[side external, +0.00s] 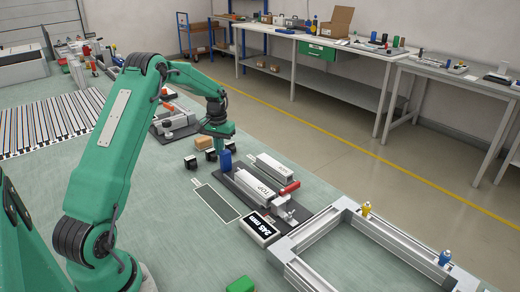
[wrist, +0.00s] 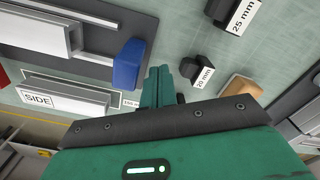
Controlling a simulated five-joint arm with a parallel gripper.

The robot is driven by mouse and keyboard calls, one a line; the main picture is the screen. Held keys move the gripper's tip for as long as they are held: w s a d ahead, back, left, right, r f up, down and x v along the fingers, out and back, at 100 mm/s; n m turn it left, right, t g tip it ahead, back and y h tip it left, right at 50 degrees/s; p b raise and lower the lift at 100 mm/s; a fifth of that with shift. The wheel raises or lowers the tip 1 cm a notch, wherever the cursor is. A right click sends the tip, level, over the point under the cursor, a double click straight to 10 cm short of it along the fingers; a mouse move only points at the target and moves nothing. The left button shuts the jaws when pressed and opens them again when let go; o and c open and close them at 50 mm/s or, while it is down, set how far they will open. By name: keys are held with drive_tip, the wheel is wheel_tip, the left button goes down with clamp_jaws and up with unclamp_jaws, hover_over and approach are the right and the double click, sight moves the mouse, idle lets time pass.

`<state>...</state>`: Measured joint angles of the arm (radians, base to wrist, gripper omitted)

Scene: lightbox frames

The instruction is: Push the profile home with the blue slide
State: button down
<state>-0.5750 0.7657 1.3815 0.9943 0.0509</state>
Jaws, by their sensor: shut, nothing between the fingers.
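The blue slide (side external: 225,160) stands at the far end of a dark fixture (side external: 222,183). In the wrist view the blue slide (wrist: 129,64) is just left of my fingers. A pale profile marked TOP (side external: 250,190) lies along the fixture; its end also shows at the upper left of the wrist view (wrist: 35,32), with some dark base visible between it and the slide. My gripper (side external: 218,142) points down behind the slide. Its fingers (wrist: 160,84) are together and empty, close beside the slide; I cannot tell whether they touch it.
Blocks labelled 20 mm (wrist: 192,69) and 25 mm (wrist: 230,14) and a tan block (wrist: 240,88) stand nearby. A 245 mm display (side external: 259,230) and metal frame (side external: 385,240) sit in front.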

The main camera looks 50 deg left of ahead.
drive_tip(key=shift+d, duration=4.75)
idle(0.3)
drive_tip(key=shift+a, duration=0.2)
drive_tip(key=shift+a, duration=0.45)
drive_tip(key=shift+a+r, duration=0.1)
wheel_tip(320, 180, up, 7)
idle(1.0)
